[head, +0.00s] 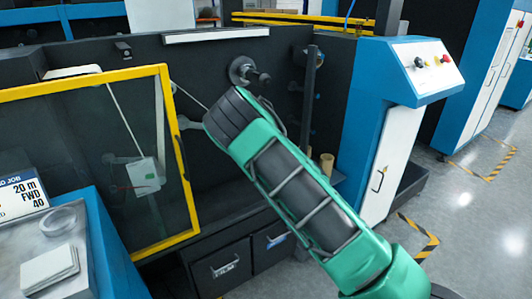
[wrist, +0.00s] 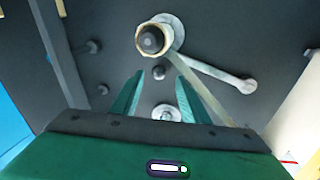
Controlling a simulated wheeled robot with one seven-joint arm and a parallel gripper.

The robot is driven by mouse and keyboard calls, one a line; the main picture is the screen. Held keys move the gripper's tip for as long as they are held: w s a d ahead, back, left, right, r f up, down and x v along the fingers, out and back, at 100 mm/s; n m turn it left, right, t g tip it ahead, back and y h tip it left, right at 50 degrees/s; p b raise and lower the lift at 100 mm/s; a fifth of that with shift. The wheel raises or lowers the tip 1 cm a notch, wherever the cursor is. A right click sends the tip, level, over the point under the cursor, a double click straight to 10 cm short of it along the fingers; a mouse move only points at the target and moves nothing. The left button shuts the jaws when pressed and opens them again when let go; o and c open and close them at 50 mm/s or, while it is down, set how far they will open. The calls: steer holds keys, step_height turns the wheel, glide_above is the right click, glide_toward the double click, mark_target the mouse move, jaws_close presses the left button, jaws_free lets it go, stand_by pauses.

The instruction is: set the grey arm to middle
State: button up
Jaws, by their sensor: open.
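The grey arm (wrist: 225,78) shows in the wrist view, right of and beyond my fingers. It slopes slightly down to the right to a rounded end. A pale piece, likely the same arm, shows in the head view (head: 187,123), left of my gripper; the rest is hidden. My gripper (wrist: 158,82) is open, with two green fingers pointing at the dark panel and nothing held. A small dark knob shows between the fingertips; I cannot tell its depth. In the head view my arm hides the fingers.
A tan-rimmed roller (wrist: 151,40) with a dark centre lies beyond the fingertips, and a pale strip runs from it. A round hub (head: 243,70) projects from the panel above my gripper. A yellow-framed guard (head: 181,150) stands left, a blue control cabinet (head: 372,105) right.

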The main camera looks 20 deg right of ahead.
steer(key=shift+w+a+r, duration=0.1)
steer(key=shift+w+a, duration=0.05)
steer(key=shift+w, duration=1.25)
steer(key=shift+w+a, duration=0.15)
steer(key=shift+w, duration=1.25)
jaws_close()
